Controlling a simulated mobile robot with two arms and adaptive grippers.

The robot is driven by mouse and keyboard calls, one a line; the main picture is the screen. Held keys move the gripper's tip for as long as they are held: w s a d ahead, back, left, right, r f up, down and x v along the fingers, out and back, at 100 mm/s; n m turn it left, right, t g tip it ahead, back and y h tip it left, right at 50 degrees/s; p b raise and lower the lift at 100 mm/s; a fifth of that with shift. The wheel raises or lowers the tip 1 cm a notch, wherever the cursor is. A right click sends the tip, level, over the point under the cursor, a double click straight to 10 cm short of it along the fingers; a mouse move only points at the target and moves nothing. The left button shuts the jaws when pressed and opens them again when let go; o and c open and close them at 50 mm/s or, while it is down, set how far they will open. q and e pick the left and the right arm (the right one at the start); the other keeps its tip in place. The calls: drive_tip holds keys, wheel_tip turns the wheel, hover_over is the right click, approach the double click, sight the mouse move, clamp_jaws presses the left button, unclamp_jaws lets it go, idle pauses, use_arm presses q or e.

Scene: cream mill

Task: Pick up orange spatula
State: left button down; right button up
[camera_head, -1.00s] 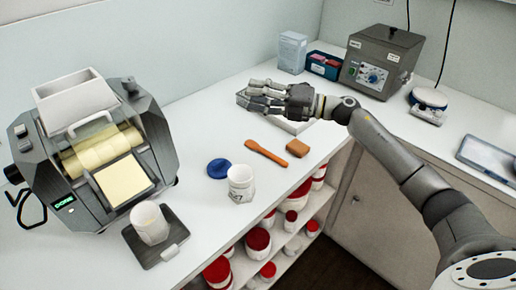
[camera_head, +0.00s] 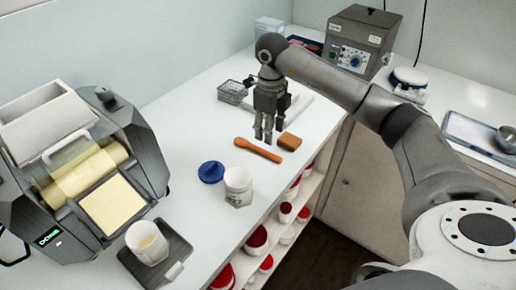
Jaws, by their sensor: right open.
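The orange spatula (camera_head: 258,150) lies flat on the white counter, between the blue lid and a brown block. I cannot tell whether the fingertips touch the spatula. The fingertips partly cover the counter behind it. My left gripper is not in view.
The brown block (camera_head: 289,141) sits close to the right of the gripper. A blue lid (camera_head: 211,171) and a white jar (camera_head: 238,187) stand nearer the front edge. A mill (camera_head: 85,180) fills the left. A wire basket (camera_head: 232,92) is behind.

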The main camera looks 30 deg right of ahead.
sight(267, 152)
wheel_tip(267, 152, down, 3)
drive_tip(key=shift+r, duration=0.15)
drive_tip(key=f, duration=0.1)
drive_tip(key=f+p, duration=0.2)
drive_tip(key=f, duration=0.1)
drive_tip(key=shift+s+a, duration=0.2)
drive_tip(key=shift+a, duration=0.15)
drive_tip(key=shift+f, duration=0.6)
clamp_jaws()
